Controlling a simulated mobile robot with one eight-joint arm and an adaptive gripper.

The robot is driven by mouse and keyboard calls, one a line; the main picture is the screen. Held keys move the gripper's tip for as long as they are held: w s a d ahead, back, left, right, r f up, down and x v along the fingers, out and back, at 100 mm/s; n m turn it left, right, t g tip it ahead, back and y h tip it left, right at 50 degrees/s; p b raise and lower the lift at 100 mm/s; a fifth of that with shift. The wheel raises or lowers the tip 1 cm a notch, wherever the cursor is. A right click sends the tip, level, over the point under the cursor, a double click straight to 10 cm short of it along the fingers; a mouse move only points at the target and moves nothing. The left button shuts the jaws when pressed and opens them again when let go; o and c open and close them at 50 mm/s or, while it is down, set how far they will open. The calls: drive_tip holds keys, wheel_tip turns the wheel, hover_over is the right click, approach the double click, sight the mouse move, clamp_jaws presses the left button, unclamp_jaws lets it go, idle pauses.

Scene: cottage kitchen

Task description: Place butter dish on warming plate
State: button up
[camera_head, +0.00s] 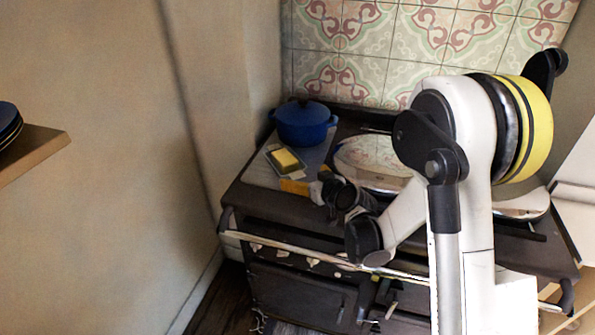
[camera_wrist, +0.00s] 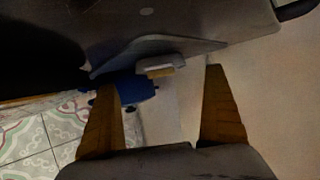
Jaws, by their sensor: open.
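The butter dish (camera_head: 287,161) is a small blue-grey dish with a yellow block of butter on it. It rests on the light grey panel at the left end of the stove top, which looks like the warming plate (camera_head: 259,173). My gripper (camera_head: 298,187) is just in front of the dish, low over the stove, with its yellow-brown fingers apart and empty. In the wrist view, which looks upside down, the butter dish (camera_wrist: 160,70) appears between the open fingertips but beyond them. Whether a finger touches the dish cannot be told.
A blue lidded pot (camera_head: 303,123) stands behind the dish. A round chrome lid (camera_head: 370,160) is right of it, and another (camera_head: 520,204) is farther right. A rail (camera_head: 330,260) runs along the stove front. Walls close off the left and back.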

drive_tip(key=p+v, duration=0.1)
drive_tip(key=v, duration=0.5)
drive_tip(key=shift+r, duration=0.1)
drive_tip(key=shift+s+d+r, duration=0.1)
drive_tip(key=shift+s+r, duration=0.1)
drive_tip(key=shift+r, duration=0.05)
drive_tip(key=s+d+r+m+g+h, duration=0.1)
drive_tip(key=s+d+r+h, duration=0.1)
drive_tip(key=s, duration=0.7)
drive_tip(key=s+d+r+m+g+h, duration=0.2)
drive_tip(key=s+d+r, duration=0.2)
drive_tip(key=s, duration=0.6)
drive_tip(key=s+d+r+m+g+h, duration=0.1)
drive_tip(key=s+d+r+m+g, duration=0.1)
drive_tip(key=s, duration=0.8)
drive_tip(key=d+r, duration=0.1)
drive_tip(key=d, duration=0.1)
drive_tip(key=shift+d+r+h, duration=0.3)
drive_tip(key=shift+r+h, duration=0.05)
drive_tip(key=shift+h, duration=0.05)
